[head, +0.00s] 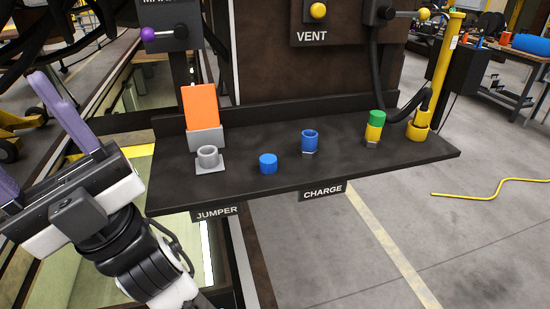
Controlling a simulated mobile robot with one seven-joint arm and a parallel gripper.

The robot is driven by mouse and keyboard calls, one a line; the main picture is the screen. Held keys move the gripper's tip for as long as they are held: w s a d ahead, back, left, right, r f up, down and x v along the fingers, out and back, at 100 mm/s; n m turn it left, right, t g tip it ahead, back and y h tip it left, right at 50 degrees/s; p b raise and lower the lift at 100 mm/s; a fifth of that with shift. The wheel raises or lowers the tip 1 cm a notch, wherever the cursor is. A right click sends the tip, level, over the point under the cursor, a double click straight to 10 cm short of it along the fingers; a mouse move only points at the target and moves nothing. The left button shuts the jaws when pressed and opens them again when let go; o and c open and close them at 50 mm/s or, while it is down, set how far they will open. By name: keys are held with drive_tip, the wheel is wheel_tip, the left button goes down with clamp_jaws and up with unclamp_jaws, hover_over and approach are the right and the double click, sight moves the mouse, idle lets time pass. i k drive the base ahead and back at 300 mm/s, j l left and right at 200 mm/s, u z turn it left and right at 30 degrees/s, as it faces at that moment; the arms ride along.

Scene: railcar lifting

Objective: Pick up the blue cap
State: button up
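The blue cap (268,164) is a small solid-looking cylinder standing on the black shelf (345,172), near its front edge. A blue ring-like fitting (310,141) with a hollow top stands behind it to the right, above the CHARGE label. My gripper (35,130) is at the left of the picture, off the shelf and well left of the cap. Its two purple fingers are spread wide apart with nothing seen between them. The left finger is partly cut off by the picture edge.
A grey cup holder (208,158) and an orange block in a grey holder (200,108) stand left of the cap. A green-and-yellow fitting (375,127) and a yellow post (435,80) stand at right. A dark panel rises behind the shelf. Open floor lies in front.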

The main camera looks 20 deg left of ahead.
sight(268, 163)
drive_tip(key=i+l, duration=0.4)
drive_tip(key=i+l+u, duration=0.15)
drive_tip(key=u, duration=0.3)
drive_tip(key=i+l+u, duration=0.15)
drive_tip(key=u, duration=0.25)
drive_tip(key=l+u, duration=0.1)
drive_tip(key=u, duration=0.8)
